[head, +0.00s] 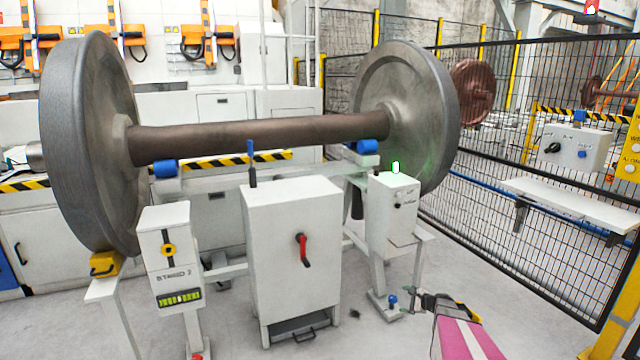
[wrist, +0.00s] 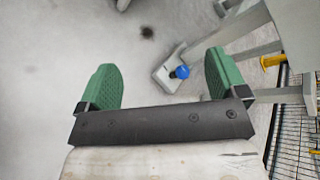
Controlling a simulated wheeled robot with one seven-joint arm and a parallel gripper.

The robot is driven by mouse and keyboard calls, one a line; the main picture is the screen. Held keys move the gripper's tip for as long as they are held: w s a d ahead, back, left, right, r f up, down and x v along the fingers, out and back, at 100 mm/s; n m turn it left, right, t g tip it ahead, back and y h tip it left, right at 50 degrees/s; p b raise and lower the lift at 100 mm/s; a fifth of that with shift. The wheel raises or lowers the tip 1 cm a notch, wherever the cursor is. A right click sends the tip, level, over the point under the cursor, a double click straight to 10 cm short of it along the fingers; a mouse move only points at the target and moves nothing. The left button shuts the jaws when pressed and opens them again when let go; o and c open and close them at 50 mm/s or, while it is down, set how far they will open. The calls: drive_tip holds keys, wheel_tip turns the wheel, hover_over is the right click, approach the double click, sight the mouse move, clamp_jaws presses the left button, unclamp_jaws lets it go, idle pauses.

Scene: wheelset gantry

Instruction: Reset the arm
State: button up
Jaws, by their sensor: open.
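My gripper (head: 412,301) shows at the lower right of the head view, at the end of my pink and white arm. It is low, in front of the right-hand grey post (head: 398,215), and looks empty. In the wrist view my gripper (wrist: 163,85) has its two green fingers wide apart with nothing between them. Beyond them lie the grey floor and a post foot with a blue knob (wrist: 182,72). The same blue knob (head: 392,299) stands just left of the gripper in the head view. I cannot tell the exact gap between them.
A large wheelset (head: 260,135) rests on the stand behind. A white cabinet (head: 293,250) with a red handle stands in the middle, and the STAND 2 post (head: 167,250) at left. A black mesh fence (head: 500,200) runs along the right.

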drive_tip(key=s+a+r+n+g, duration=0.45)
drive_tip(key=s+a+r, duration=0.2)
drive_tip(key=a, duration=0.35)
drive_tip(key=s+a+r+n+g+h, duration=0.1)
drive_tip(key=s+a+r+n+h, duration=0.2)
drive_tip(key=s, duration=0.4)
drive_tip(key=s+a+r+n+g+h, duration=0.2)
drive_tip(key=s+r+n, duration=0.3)
drive_tip(key=s, duration=0.3)
drive_tip(key=s+a+r+n+g+h, duration=0.1)
drive_tip(key=s+a+r+n+h, duration=0.3)
drive_tip(key=s+r+n, duration=0.1)
drive_tip(key=shift+s+r+g, duration=0.35)
drive_tip(key=shift+s+r, duration=0.4)
drive_tip(key=shift+s, duration=0.5)
drive_tip(key=shift+a, duration=0.1)
